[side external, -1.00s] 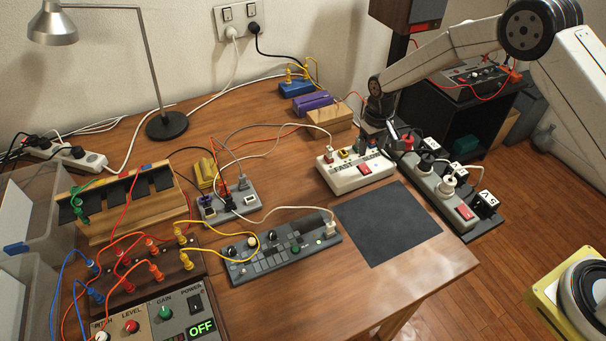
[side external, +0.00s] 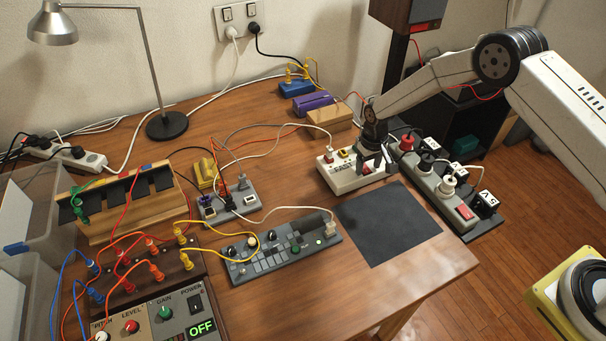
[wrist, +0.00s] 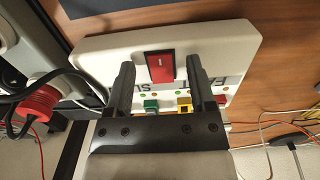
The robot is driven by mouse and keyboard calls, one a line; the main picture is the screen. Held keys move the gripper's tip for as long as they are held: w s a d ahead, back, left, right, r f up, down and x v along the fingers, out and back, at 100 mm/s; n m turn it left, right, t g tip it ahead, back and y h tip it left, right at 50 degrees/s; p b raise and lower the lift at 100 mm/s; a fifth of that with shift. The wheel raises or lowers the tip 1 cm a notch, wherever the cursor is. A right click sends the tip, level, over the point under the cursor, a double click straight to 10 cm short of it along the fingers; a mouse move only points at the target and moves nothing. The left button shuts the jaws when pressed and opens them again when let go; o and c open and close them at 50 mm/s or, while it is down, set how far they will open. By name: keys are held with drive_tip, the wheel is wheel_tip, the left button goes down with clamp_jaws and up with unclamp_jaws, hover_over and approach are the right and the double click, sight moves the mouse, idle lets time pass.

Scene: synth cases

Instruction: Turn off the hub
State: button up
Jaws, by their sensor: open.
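A white hub-like box (side external: 337,181), with partly readable lettering that includes FAST in the earlier view, sits on the table's right part. Its red rocker switch (wrist: 160,67) shows in the wrist view, with a green plug (wrist: 151,104) and a yellow plug (wrist: 185,104) in the box. My gripper (side external: 376,168) is over the box's right end, fingers pointing down. I cannot tell whether the fingertips touch the box.
A black mat (side external: 388,222) lies in front. A grey cabled block (side external: 240,203) and a keypad panel (side external: 275,252) are to the left. Loose cables cross the table.

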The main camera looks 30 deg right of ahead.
drive_tip(key=shift+f, duration=0.25)
clamp_jaws()
drive_tip(key=shift+w+g, duration=0.15)
drive_tip(key=shift+g, duration=0.45)
drive_tip(key=shift+w+g, duration=0.1)
drive_tip(key=shift+g, duration=0.4)
drive_tip(key=shift+r+g, duration=0.15)
drive_tip(key=shift+g, duration=0.25)
